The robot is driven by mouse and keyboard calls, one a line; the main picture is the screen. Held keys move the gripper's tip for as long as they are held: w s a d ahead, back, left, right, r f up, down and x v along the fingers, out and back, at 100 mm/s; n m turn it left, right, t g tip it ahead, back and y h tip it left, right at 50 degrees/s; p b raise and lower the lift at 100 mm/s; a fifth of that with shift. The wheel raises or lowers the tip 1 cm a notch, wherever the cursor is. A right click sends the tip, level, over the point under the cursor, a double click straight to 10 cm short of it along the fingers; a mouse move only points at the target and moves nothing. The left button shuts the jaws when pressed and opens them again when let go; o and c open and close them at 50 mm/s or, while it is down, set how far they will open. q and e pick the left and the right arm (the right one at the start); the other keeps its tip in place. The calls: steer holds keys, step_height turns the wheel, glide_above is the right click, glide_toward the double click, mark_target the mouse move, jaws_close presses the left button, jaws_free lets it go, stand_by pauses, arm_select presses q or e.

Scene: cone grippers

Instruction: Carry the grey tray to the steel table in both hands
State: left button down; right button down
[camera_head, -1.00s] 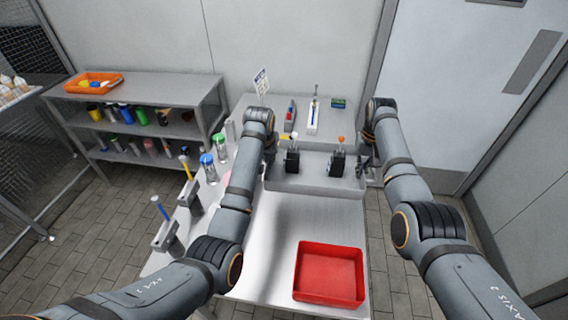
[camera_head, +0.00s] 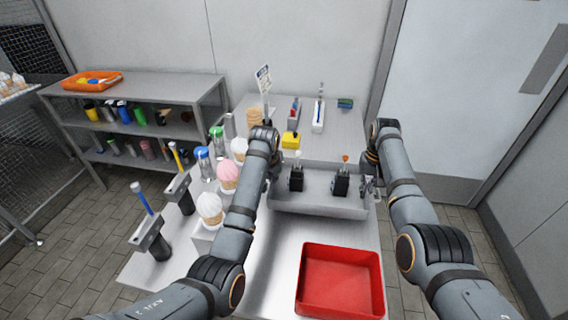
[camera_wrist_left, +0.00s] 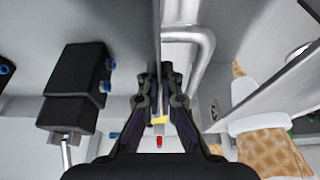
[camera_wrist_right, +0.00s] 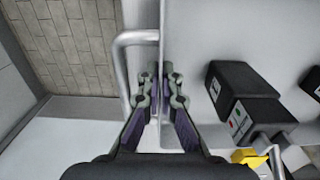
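The grey tray (camera_head: 318,205) is in the middle of the head view, with two black devices (camera_head: 297,179) standing in it. My left gripper (camera_wrist_left: 160,72) has its fingers on both sides of the tray's thin end wall, beside a bent metal handle (camera_wrist_left: 205,50). My right gripper (camera_wrist_right: 158,74) likewise pinches the opposite end wall, beside another handle (camera_wrist_right: 125,65). In the head view both fingertips are largely hidden by my arms. The tray looks level. I cannot tell how high it is above the steel table (camera_head: 290,235).
A red bin (camera_head: 340,282) lies on the near part of the table. Ice cream cones (camera_head: 228,178) and bottles (camera_head: 204,165) stand left of my left arm. A yellow block (camera_head: 291,140) sits behind the tray. A shelf unit (camera_head: 150,85) is at the left, a door (camera_head: 470,90) at the right.

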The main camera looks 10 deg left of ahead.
mark_target(273, 185)
arm_select(q)
steer(key=shift+r, duration=0.25)
arm_select(e)
steer(key=shift+s+r, duration=0.1)
steer(key=shift+r, duration=0.1)
arm_select(q)
steer(key=shift+f, duration=0.15)
arm_select(e)
steer(key=shift+f, duration=0.1)
